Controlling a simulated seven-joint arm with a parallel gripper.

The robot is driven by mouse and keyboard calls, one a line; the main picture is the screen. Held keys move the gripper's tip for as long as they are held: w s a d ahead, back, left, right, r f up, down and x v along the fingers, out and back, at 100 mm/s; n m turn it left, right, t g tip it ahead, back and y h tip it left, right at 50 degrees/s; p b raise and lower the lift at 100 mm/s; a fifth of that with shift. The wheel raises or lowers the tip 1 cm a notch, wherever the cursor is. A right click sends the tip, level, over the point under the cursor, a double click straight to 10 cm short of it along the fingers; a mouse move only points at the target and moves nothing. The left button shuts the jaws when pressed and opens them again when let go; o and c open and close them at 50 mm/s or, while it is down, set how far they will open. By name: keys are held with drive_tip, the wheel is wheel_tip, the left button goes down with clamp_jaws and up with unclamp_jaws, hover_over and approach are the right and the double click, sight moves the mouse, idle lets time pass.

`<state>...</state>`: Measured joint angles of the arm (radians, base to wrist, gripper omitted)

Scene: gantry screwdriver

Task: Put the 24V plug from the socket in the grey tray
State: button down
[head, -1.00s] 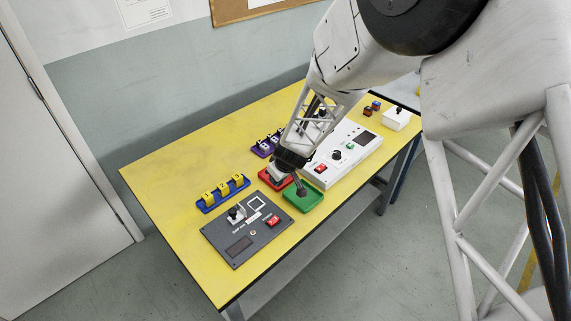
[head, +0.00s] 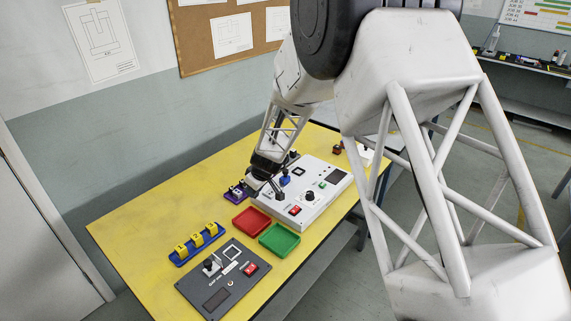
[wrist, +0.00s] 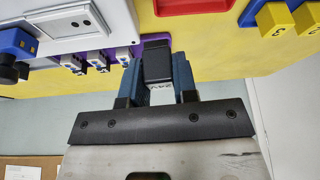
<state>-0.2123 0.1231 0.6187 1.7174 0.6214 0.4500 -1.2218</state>
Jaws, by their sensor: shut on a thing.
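No grey tray is seen. A red tray (head: 236,225) and a green tray (head: 268,250) are empty.
A white control box (head: 262,208) stands right of my gripper. A dark grey panel (head: 190,287) and a blue rack of yellow blocks (head: 176,261) are at the front left. The yellow table (head: 130,225) is clear at the far left.

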drive_tip(key=w+d+r+n, duration=0.1)
drive_tip(key=w+d, duration=0.4)
drive_tip(key=w, duration=0.8)
drive_tip(key=w+d+r+n+g, duration=0.1)
drive_tip(key=w+d, duration=0.4)
drive_tip(key=w, duration=0.8)
drive_tip(key=shift+w+r+n, duration=0.2)
drive_tip(key=shift+w+n, duration=0.2)
drive_tip(key=shift+n, duration=0.2)
drive_tip(key=shift+y, duration=0.3)
drive_tip(key=shift+f, duration=0.1)
drive_tip(key=shift+f, duration=3.05)
drive_tip(key=shift+f, duration=1.85)
drive_tip(key=shift+f, duration=0.15)
drive_tip(key=c, duration=1.2)
unclamp_jaws()
